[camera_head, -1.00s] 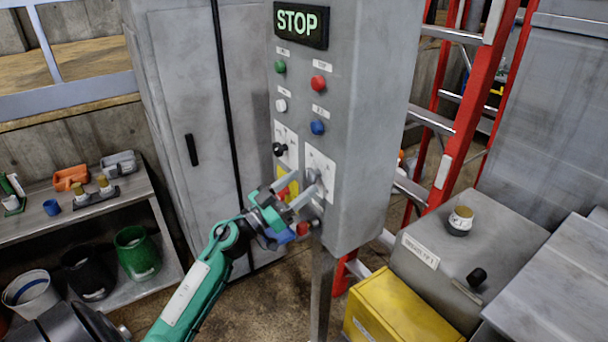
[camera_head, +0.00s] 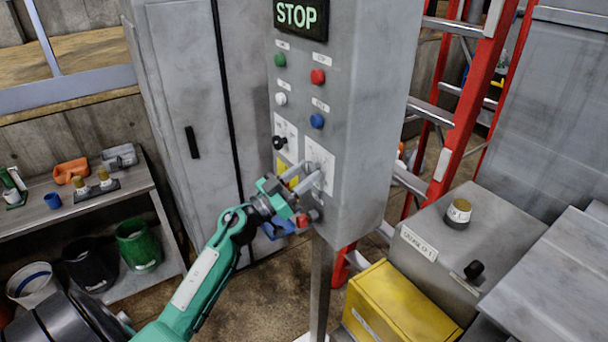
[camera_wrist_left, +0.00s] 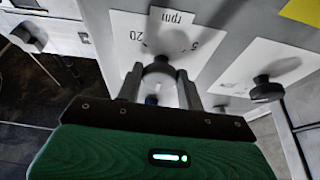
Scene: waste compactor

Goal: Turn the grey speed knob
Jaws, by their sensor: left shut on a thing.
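The grey speed knob (camera_wrist_left: 158,72) sits on a white dial plate (camera_wrist_left: 200,38) marked "rpm", with 20 and 5 readable, in the left wrist view. My left gripper (camera_wrist_left: 160,85) is shut on the knob, one finger on each side. In the head view the left gripper (camera_head: 313,179) reaches the lower right dial plate (camera_head: 321,160) on the grey control panel (camera_head: 355,140); its fingers largely hide the knob there. My right gripper is not in view.
A black knob (camera_head: 279,142) on its own plate is left of the speed dial. Green (camera_head: 280,59), red (camera_head: 318,76), white (camera_head: 281,99) and blue (camera_head: 317,121) buttons sit above, under a lit STOP sign (camera_head: 301,15). A red ladder (camera_head: 465,110) stands behind right.

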